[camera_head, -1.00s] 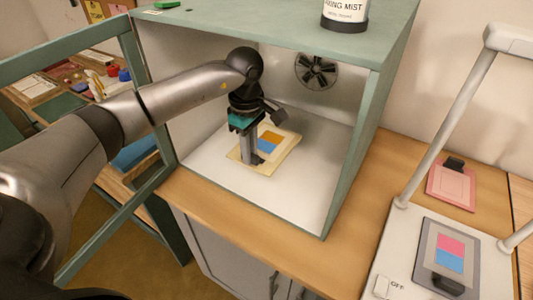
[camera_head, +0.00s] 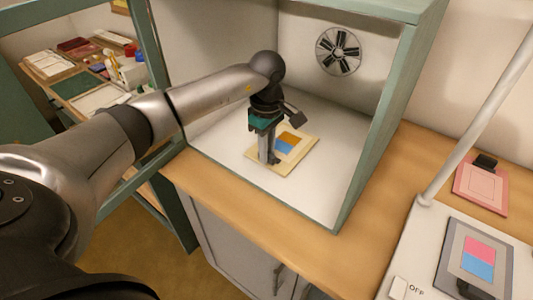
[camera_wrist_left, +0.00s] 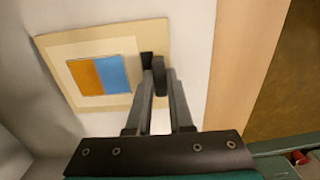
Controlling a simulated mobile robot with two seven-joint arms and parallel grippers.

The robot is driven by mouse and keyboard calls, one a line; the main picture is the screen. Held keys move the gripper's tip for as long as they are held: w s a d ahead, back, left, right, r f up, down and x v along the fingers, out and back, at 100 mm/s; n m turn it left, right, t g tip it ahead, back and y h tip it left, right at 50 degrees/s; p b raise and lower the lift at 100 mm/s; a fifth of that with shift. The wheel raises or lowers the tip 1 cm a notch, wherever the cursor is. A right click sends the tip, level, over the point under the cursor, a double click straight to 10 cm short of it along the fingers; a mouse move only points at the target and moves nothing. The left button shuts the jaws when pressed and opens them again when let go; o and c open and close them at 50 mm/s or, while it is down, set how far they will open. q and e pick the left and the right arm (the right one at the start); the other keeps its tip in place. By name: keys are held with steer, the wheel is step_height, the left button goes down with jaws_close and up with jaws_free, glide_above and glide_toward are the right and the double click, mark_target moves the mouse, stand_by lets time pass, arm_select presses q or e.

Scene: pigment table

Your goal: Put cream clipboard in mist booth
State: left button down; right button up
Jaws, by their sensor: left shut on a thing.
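The cream clipboard (camera_head: 299,156) lies on or just above the white floor of the mist booth (camera_head: 402,60), inside its open front. It carries an orange and blue card and also shows in the left wrist view (camera_wrist_left: 62,52). My left gripper (camera_head: 270,160) reaches into the booth and is shut on the clipboard's dark clip (camera_wrist_left: 147,66) at its near edge. Whether the board touches the floor is hard to tell. My right gripper is not in view.
A fan (camera_head: 338,51) is on the booth's back wall. The booth's door frame (camera_head: 165,75) stands open at the left. Booth floor around the board is clear.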

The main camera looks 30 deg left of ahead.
arm_select(q)
steer(key=c, duration=0.8)
jaws_free()
steer(key=shift+s, duration=0.1)
steer(key=shift+r, duration=0.1)
step_height(320, 180, up, 8)
steer(key=shift+f+p, duration=0.2)
steer(key=shift+p, duration=0.25)
